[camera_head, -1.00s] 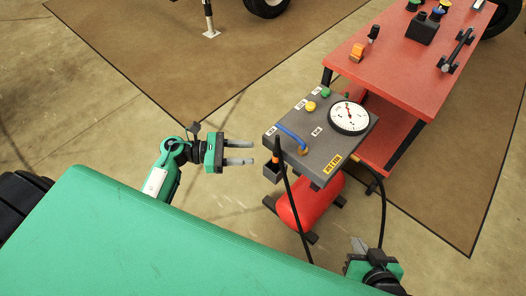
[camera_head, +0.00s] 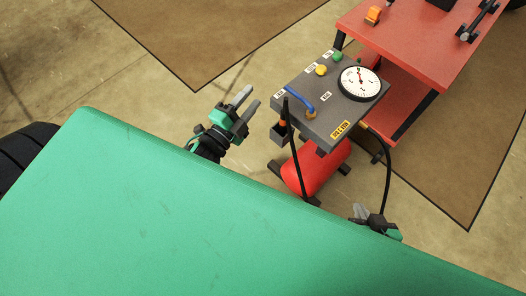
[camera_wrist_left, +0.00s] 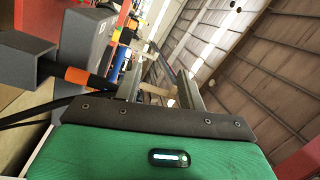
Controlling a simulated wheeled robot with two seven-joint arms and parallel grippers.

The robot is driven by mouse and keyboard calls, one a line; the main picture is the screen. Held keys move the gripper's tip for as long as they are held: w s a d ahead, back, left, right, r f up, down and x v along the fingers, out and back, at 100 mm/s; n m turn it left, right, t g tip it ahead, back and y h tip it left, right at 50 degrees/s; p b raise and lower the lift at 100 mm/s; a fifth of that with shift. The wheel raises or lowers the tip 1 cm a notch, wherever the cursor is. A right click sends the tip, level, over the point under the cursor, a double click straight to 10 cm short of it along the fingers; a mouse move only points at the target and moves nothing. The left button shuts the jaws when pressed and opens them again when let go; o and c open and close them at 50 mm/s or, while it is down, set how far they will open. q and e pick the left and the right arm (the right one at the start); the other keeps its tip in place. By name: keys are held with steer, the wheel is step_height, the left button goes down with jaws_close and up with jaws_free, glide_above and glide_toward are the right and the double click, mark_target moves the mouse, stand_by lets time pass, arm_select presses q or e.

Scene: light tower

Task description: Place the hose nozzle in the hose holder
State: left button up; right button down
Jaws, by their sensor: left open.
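The hose nozzle (camera_head: 283,123), dark with an orange band, stands in the small dark hose holder (camera_head: 278,136) on the left side of the grey gauge box (camera_head: 322,116). Its black hose (camera_head: 294,160) loops down from its top. In the left wrist view the nozzle (camera_wrist_left: 78,75) sticks out of the square holder mouth (camera_wrist_left: 28,60). My left gripper (camera_head: 246,99) is open and empty, to the left of the nozzle and apart from it. My right gripper (camera_head: 361,211) is low at the right, partly hidden behind my green body; its jaws are unclear.
A red cart (camera_head: 410,40) stands behind the gauge box. Bare floor (camera_head: 215,105) lies left of my left gripper.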

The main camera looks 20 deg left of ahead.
arm_select(q)
steer(key=s+d+f+n+g, duration=0.8)
steer(key=s+d+n+g, duration=0.1)
steer(key=s+n, duration=0.3)
steer(key=shift+s+d+n, duration=0.4)
steer(key=shift+d+n, duration=0.15)
steer(key=shift+n, duration=0.35)
